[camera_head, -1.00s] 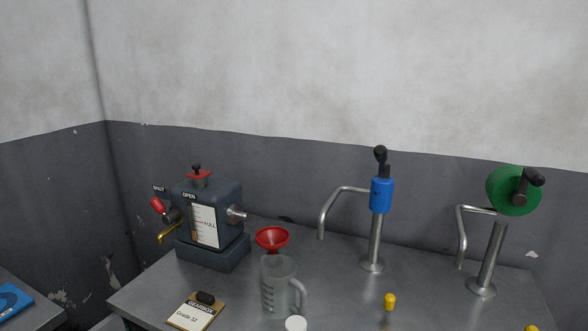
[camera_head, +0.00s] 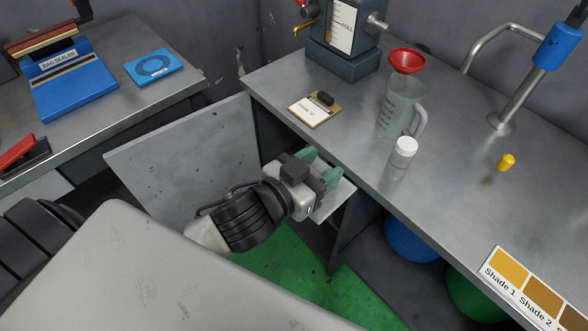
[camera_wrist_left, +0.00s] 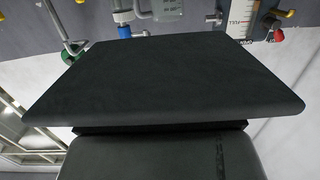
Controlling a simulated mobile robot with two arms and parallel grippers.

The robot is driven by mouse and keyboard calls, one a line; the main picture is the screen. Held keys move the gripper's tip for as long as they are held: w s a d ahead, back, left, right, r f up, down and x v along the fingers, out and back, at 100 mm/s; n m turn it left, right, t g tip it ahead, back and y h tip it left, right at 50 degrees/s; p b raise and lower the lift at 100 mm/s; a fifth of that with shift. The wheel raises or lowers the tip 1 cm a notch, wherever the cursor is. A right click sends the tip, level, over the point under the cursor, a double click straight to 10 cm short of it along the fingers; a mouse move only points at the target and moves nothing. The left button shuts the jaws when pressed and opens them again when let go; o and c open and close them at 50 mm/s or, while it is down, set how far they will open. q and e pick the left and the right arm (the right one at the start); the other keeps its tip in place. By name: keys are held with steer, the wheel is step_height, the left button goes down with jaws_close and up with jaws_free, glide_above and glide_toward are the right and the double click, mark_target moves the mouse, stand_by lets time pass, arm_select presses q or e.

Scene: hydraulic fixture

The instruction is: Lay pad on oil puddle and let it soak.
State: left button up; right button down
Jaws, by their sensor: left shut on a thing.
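My left gripper (camera_head: 324,174), with green fingers, is in front of the bench edge, above the floor by the cabinet opening. It is shut on a flat pale grey piece (camera_head: 338,197) that looks like the pad; the fingers and wrist hide part of it. In the left wrist view a broad dark slab (camera_wrist_left: 165,80) fills the middle and hides the fingertips; I cannot tell whether it is the pad. I cannot make out an oil puddle in any view. My right gripper is not in view.
The steel bench (camera_head: 440,190) bears a clipboard (camera_head: 315,109), a jug (camera_head: 400,108) with a red funnel (camera_head: 407,61), a white-capped bottle (camera_head: 403,155) and a yellow cap (camera_head: 506,162). An open cabinet door (camera_head: 180,150) stands left of the gripper. Green floor (camera_head: 290,285) shows below.

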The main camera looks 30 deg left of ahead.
arm_select(q)
steer(key=w+d+r+m+g+h, duration=0.25)
steer(key=d+r+m+h, duration=0.2)
steer(key=d, duration=0.25)
steer(key=w+d+f+m+g+h, duration=0.3)
steer(key=f+m+g+h, duration=0.1)
steer(key=g, duration=0.1)
steer(key=shift+w+d+f+g+h, duration=0.25)
steer(key=shift+d+g+h, duration=0.05)
steer(key=shift+g+h, duration=0.05)
steer(key=shift+s+r+m+g, duration=0.1)
steer(key=shift+m+g, duration=0.2)
steer(key=shift+m, duration=0.15)
steer(key=shift+s+a+m+g+h, duration=0.15)
steer(key=shift+a+m+g+h, duration=0.1)
steer(key=shift+a+m+g, duration=0.5)
steer(key=shift+s+a+m+g+h, duration=0.1)
steer(key=shift+a+m+g+h, duration=0.3)
steer(key=shift+g, duration=0.65)
steer(key=shift+s+a+m+g+h, duration=0.15)
steer(key=shift+a+m+g, duration=0.2)
steer(key=shift+m+g, duration=0.5)
